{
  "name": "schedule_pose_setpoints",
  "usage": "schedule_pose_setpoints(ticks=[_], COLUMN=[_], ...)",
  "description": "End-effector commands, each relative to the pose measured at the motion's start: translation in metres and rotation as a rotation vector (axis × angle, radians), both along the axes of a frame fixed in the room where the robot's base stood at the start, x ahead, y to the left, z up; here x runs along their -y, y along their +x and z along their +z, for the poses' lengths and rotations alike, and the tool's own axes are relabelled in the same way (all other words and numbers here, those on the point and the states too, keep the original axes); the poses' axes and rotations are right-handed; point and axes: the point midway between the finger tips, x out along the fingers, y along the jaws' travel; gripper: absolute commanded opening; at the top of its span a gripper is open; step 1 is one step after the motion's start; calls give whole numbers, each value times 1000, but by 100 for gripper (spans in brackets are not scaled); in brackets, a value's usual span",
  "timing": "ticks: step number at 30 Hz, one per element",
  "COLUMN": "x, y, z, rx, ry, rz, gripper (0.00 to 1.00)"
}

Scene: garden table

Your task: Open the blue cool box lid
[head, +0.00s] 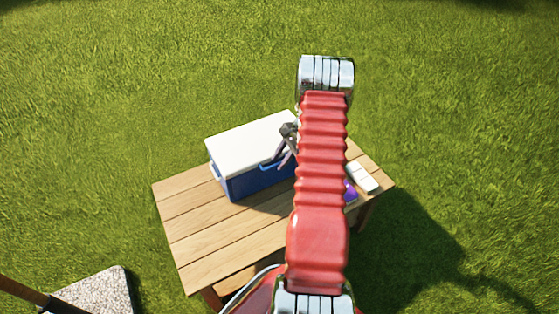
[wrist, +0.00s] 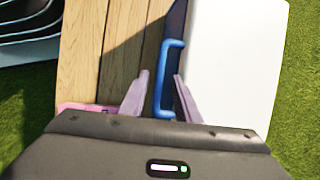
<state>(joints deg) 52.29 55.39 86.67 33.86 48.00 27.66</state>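The blue cool box (head: 262,181) stands on the wooden table with its white lid (head: 248,144) shut flat on top. The white lid also fills the right of the wrist view (wrist: 235,60). A blue handle (wrist: 161,92) sticks out from the box's side. My gripper (head: 284,155) is at the handle side of the box, partly hidden by my red arm in the head view. In the wrist view my gripper (wrist: 161,76) is open, with a finger on each side of the handle. I cannot tell whether either finger touches it.
The wooden table (head: 205,235) is bare at its front left. A white item (head: 362,178) and a purple item (head: 349,191) lie right of my arm. A pink item (wrist: 84,107) shows at lower left in the wrist view. Grass surrounds the table; a pale slab (head: 97,292) lies front left.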

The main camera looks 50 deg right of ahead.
Motion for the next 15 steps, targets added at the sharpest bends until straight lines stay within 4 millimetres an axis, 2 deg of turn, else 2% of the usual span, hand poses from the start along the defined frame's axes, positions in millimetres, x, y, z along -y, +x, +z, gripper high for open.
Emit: schedule_pose_setpoints(ticks=[5, 15], x=[0, 0], y=[0, 0], z=[0, 0], rx=[0, 0], ry=[0, 0], rz=[0, 1], gripper=[28, 4])
